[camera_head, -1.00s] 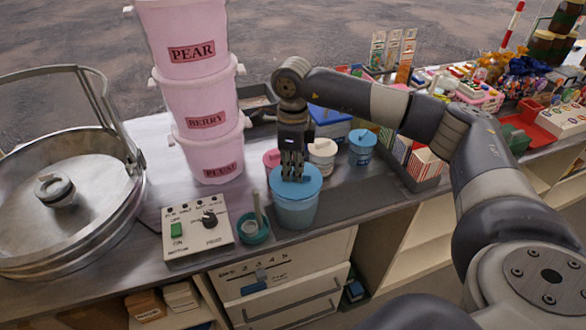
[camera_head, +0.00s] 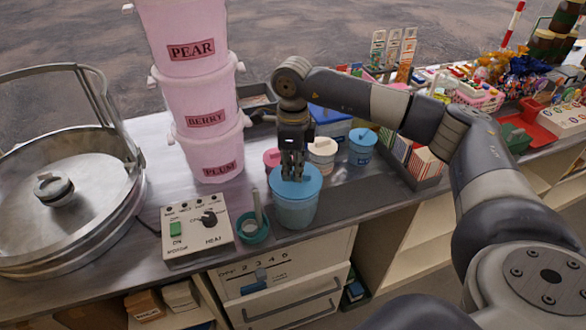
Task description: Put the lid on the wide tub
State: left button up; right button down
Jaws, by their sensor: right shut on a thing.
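The wide tub (camera_head: 295,212) is a light blue, see-through tub standing near the front edge of the counter. A blue lid (camera_head: 311,185) lies over its mouth. My right gripper (camera_head: 292,175) points straight down from above and is shut on the knob at the middle of the lid. The knob itself is mostly hidden by the fingers. The lid looks level; whether it is fully seated on the rim I cannot tell. My left gripper is not in view.
A teal cup (camera_head: 255,233) and a control box (camera_head: 197,229) stand left of the tub. Behind are smaller tubs, a white one (camera_head: 322,152) and a blue one (camera_head: 362,147). Stacked pink buckets (camera_head: 208,140) rise at the back left. Bare counter lies right of the tub.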

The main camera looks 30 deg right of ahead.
jog(key=c, duration=1.6)
grip_release()
jog(key=shift+c, duration=0.2)
jog(key=o, duration=0.5)
jog(key=shift+r+p, duration=2.15)
jog(key=shift+r, duration=1.4)
